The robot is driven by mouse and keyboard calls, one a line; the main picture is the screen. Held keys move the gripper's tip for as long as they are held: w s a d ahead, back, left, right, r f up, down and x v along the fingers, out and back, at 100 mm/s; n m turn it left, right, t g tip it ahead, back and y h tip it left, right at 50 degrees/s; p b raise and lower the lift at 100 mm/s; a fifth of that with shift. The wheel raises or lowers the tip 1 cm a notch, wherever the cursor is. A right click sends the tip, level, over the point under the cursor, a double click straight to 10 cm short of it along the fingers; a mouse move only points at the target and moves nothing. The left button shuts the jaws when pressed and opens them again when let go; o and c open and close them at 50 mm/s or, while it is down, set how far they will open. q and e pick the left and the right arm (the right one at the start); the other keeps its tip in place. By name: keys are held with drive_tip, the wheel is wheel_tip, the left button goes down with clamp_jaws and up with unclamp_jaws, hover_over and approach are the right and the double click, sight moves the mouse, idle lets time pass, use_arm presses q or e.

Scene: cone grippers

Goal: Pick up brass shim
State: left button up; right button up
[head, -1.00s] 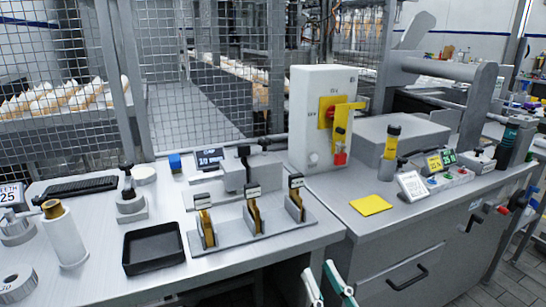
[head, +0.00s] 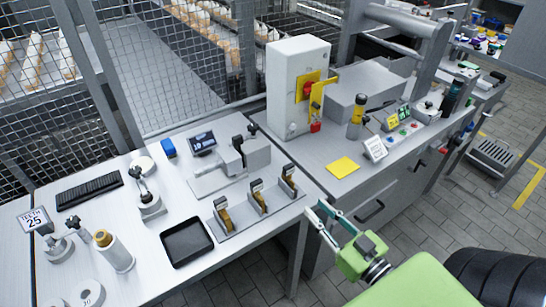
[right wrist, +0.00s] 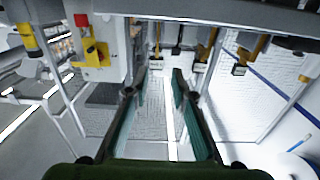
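Several brass shims stand upright in a grey rack (head: 255,222) on the bench, each with a small labelled clip on top. They are the left shim (head: 225,217), the middle shim (head: 260,202) and the right shim (head: 289,187). Brass pieces with labels also show near the top of the right wrist view (right wrist: 205,48), which looks upside down. My right gripper (head: 318,212) is right of the rack, off the bench's front edge and apart from the shims. Its teal fingers are spread and empty in the wrist view (right wrist: 153,85). My left gripper is out of view.
A black tray (head: 187,243) lies left of the rack, and a grey clamp fixture (head: 243,160) stands behind it. A white box with a yellow switch (head: 297,90) and a yellow pad (head: 343,167) are to the right. Wire mesh fencing closes the back.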

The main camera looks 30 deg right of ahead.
sight(291, 180)
drive_tip(key=w+p, duration=0.1)
drive_tip(key=w, duration=0.7)
drive_tip(key=shift+w+a+r, duration=0.1)
drive_tip(key=shift+w+a, duration=0.05)
drive_tip(key=shift+w, duration=0.05)
drive_tip(key=w+p, duration=0.1)
drive_tip(key=w, duration=0.3)
drive_tip(key=shift+w+p, duration=0.15)
drive_tip(key=shift+p, duration=0.2)
drive_tip(key=shift+w+a+f, duration=0.1)
drive_tip(key=shift+w+f, duration=0.1)
drive_tip(key=shift+w, duration=0.35)
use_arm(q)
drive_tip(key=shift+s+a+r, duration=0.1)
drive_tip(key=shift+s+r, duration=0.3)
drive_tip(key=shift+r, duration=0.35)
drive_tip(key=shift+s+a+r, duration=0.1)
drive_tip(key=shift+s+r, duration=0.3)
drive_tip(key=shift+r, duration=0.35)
use_arm(e)
clamp_jaws()
